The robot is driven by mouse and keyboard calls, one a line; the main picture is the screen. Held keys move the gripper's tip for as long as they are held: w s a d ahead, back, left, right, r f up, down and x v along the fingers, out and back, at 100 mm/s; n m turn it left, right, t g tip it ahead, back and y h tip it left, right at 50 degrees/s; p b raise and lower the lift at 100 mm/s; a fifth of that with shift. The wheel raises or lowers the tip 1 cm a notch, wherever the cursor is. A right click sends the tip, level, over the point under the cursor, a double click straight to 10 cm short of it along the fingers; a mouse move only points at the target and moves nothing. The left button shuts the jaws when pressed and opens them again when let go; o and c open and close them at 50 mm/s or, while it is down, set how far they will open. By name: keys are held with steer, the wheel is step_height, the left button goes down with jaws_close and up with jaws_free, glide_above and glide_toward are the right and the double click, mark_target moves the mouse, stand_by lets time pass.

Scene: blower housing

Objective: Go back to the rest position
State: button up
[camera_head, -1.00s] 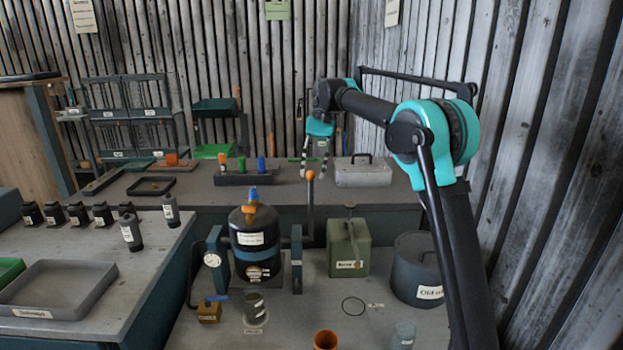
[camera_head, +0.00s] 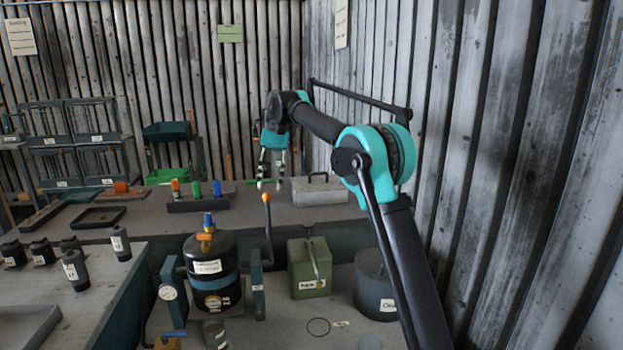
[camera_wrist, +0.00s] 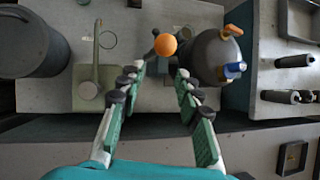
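My gripper (camera_head: 271,178) hangs high over the work area in the head view, its teal body on top and its fingers pointing down. In the wrist view my gripper (camera_wrist: 160,77) has its two green-padded fingers spread apart with nothing between them. An orange knob on a lever (camera_wrist: 165,44) shows beyond the fingertips; the same lever stands upright in the head view (camera_head: 267,198). My arm reaches out from the lower right with its elbow raised.
A black blower housing (camera_head: 209,251) stands in a frame beside a green box (camera_head: 309,268) and a dark drum (camera_head: 374,287). A grey case (camera_head: 320,191) sits on the back bench. A corrugated wall (camera_head: 480,130) is close on the right.

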steer(key=x, duration=0.6)
steer(key=shift+s+d, duration=0.2)
steer(key=shift+s, duration=0.05)
steer(key=shift+w, duration=0.1)
